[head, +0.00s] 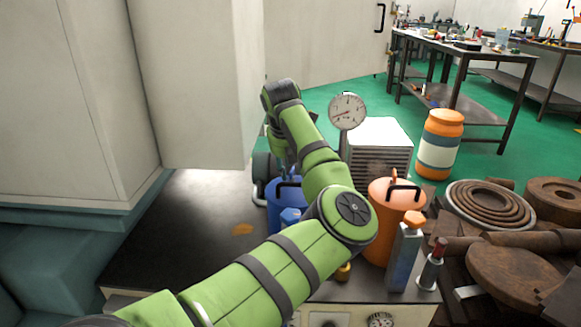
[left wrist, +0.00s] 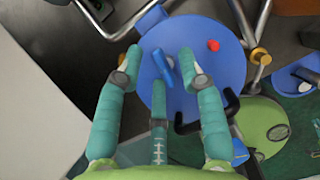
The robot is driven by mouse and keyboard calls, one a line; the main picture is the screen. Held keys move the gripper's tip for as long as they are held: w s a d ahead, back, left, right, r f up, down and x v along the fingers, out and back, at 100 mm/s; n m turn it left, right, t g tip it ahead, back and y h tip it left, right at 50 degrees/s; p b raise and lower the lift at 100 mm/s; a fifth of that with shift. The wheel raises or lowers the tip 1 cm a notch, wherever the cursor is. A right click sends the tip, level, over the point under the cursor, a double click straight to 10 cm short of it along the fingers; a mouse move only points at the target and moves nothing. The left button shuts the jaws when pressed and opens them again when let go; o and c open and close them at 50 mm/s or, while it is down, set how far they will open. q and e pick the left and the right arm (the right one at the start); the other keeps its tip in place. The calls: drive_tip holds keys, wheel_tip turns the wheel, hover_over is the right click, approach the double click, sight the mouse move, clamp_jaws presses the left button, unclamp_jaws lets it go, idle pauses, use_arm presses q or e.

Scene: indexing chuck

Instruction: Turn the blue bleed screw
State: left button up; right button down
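The blue bleed screw (left wrist: 163,68), a small flat blue tab, stands on the round blue lid (left wrist: 225,75) of a canister in the left wrist view. My left gripper (left wrist: 160,60) has its teal fingers spread, one on each side of the screw and a third below it. Gaps show between the fingertips and the screw, so it is open and holds nothing. In the head view the blue canister (head: 285,207) stands behind my green left arm, which hides the screw and most of the gripper. My right gripper is not in view.
A red knob (left wrist: 213,45) and a black handle (left wrist: 207,115) are on the lid near the fingers. An orange canister (head: 385,235) and a pressure gauge (head: 347,111) stand close to my arm. The dark bench top (head: 190,225) on the left is mostly clear.

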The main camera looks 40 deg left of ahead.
use_arm(q)
drive_tip(key=shift+c, duration=0.4)
clamp_jaws()
drive_tip(key=shift+n, duration=0.3)
drive_tip(key=n+y, duration=0.1)
drive_tip(key=n, duration=0.1)
drive_tip(key=shift+n+g, duration=0.3)
drive_tip(key=shift+g, duration=0.1)
drive_tip(key=n+p, duration=0.1)
drive_tip(key=n, duration=0.1)
drive_tip(key=shift+d+r+n+g+y, duration=0.1)
drive_tip(key=shift+n+g+y, duration=0.3)
drive_tip(key=n+g+p, duration=0.1)
drive_tip(key=n+p, duration=0.1)
drive_tip(key=n, duration=0.1)
drive_tip(key=shift+w+n, duration=0.1)
drive_tip(key=shift+n, duration=0.2)
drive_tip(key=shift+n+g+y+p, duration=0.3)
drive_tip(key=shift+n+g+p, duration=0.5)
drive_tip(key=shift+n, duration=0.4)
drive_tip(key=shift+d+n+g+p, duration=0.1)
drive_tip(key=shift+n+g+p, duration=0.4)
drive_tip(key=shift+n, duration=0.8)
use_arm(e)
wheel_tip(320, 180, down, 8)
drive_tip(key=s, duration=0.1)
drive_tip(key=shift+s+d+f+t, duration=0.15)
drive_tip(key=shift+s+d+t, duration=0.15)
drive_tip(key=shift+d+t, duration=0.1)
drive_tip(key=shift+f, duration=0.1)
